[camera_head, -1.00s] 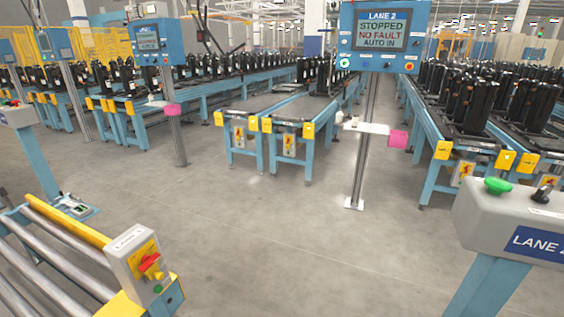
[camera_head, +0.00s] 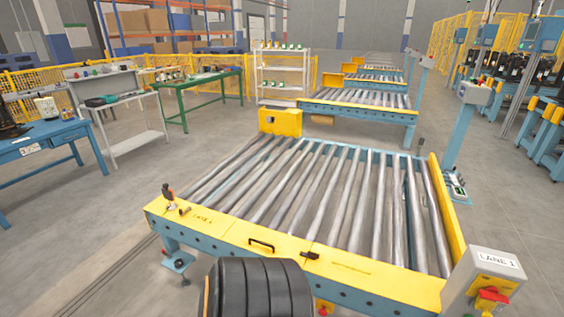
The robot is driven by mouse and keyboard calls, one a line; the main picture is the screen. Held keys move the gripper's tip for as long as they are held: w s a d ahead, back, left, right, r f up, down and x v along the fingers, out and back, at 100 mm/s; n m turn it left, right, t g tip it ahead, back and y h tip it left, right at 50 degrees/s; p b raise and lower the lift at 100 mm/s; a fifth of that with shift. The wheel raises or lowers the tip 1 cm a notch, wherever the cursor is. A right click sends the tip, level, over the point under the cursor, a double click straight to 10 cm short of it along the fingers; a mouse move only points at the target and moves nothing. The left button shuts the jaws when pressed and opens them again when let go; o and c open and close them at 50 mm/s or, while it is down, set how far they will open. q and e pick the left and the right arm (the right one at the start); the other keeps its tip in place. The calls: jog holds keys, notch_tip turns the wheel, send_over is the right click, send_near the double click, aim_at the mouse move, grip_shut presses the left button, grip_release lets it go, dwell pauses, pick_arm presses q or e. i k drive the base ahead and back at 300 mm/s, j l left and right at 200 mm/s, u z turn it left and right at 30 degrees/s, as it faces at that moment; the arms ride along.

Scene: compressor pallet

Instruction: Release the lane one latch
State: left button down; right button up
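The lane one roller conveyor (camera_head: 300,190) fills the middle of the head view, with a yellow front plate (camera_head: 375,276). A grey box labelled LANE 1 (camera_head: 488,262) stands at its front right corner, with a red knob (camera_head: 491,296) on a yellow face. A lever with a black and orange grip (camera_head: 169,194) stands upright at the front left corner. A small black catch (camera_head: 310,255) and a black bar handle (camera_head: 262,243) are on the front plate. I cannot tell which part is the latch. Neither gripper is in view.
A black ribbed object (camera_head: 258,290) at the bottom centre hides part of the front edge. A blue table (camera_head: 50,135), a grey bench (camera_head: 125,95) and a green table (camera_head: 205,78) stand left. More roller conveyors (camera_head: 362,97) lie behind.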

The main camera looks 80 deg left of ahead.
aim_at(310, 255)
jog(key=u, duration=2.2)
jog(key=i+j, duration=0.15)
jog(key=j, duration=0.2)
jog(key=i+j, duration=0.1)
jog(key=j, duration=0.25)
jog(key=i+j, duration=0.15)
jog(key=j, duration=0.25)
jog(key=i+j, duration=0.1)
jog(key=j, duration=0.25)
jog(key=i+j, duration=0.15)
jog(key=j, duration=0.2)
jog(key=u, duration=0.05)
